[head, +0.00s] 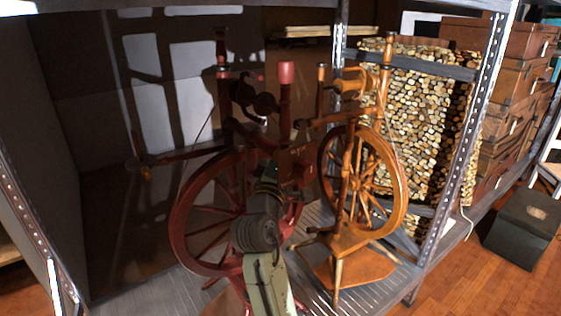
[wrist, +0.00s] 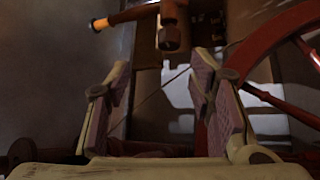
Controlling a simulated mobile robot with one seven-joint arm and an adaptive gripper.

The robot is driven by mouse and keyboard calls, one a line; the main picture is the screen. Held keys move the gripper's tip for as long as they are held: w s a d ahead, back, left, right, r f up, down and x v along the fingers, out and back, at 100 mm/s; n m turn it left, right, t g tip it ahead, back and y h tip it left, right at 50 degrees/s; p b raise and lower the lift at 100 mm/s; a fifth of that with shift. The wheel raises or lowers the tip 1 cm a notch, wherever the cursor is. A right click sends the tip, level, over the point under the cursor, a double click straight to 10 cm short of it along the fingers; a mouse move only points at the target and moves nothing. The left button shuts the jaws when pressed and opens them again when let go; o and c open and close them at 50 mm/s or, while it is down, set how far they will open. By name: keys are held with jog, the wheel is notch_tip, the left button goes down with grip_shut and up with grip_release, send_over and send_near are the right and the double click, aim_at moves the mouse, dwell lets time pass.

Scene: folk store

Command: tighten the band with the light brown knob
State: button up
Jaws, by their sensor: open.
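The light brown knob (wrist: 99,24) shows in the wrist view as a pale orange end on a dark rod, at upper left. It lies beyond and to the left of my open gripper (wrist: 160,72), whose two pads are apart with nothing held between them. A thin line, perhaps the band (wrist: 160,88), crosses the gap behind the pads. In the head view the dark red spinning wheel (head: 180,213) stands on the shelf, partly hidden by my arm. A small yellowish knob (head: 146,173) shows at the end of its rod at left. My fingertips are hard to make out there.
A lighter orange-brown spinning wheel (head: 398,190) stands close at the right. A metal shelf post (head: 462,140) rises beyond it, with a log-patterned panel (head: 425,105) behind. There is open space left of the red wheel, before the grey back panel (head: 85,130).

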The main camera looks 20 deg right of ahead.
jog(key=s+a+m+t+h+b, duration=0.1)
jog(key=m+b, duration=0.1)
jog(key=b, duration=0.3)
jog(key=s+a+m+t+h+b, duration=0.1)
jog(key=m+h+b, duration=0.1)
jog(key=b, duration=0.3)
jog(key=shift+s+a+f+m, duration=0.1)
jog(key=shift+s+a+m, duration=0.1)
jog(key=shift+a+m, duration=0.1)
